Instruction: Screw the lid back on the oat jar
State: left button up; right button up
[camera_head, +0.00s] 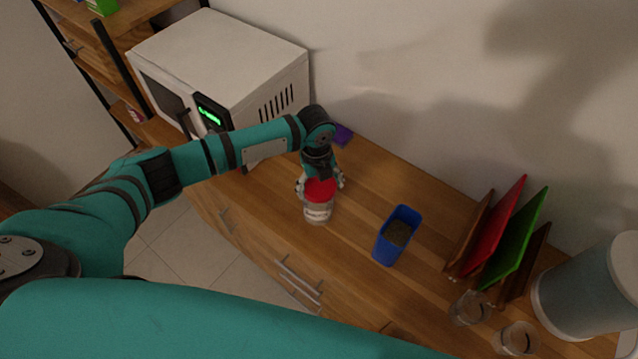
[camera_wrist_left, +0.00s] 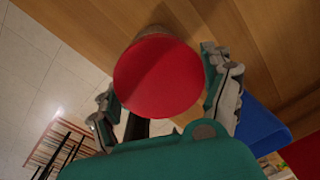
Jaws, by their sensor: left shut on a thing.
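The oat jar (camera_head: 317,212) stands upright on the wooden counter near its front edge. The red lid (camera_head: 320,190) sits at the top of the jar; I cannot tell how tightly it is seated. My left gripper (camera_head: 320,184) comes down from above and is shut on the red lid, with a finger on each side. In the left wrist view the red lid (camera_wrist_left: 158,76) fills the space between the fingers and hides most of the jar. My right gripper is not in view.
A blue container (camera_head: 383,246) with dark contents stands right of the jar. Red and green boards (camera_head: 497,228) in a rack, glasses (camera_head: 516,338) and a large canister (camera_head: 585,290) are further right. A white microwave (camera_head: 225,60) is behind my left arm.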

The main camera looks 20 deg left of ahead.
pick_arm(q)
jog(key=m+b, duration=0.1)
jog(key=m, duration=0.3)
jog(key=shift+f, duration=0.2)
jog(key=shift+r+m, duration=0.15)
jog(key=shift+m, duration=0.45)
jog(key=shift+m+b, duration=0.45)
jog(key=shift+m, duration=0.65)
jog(key=o, duration=1.5)
jog(key=shift+c, duration=0.2)
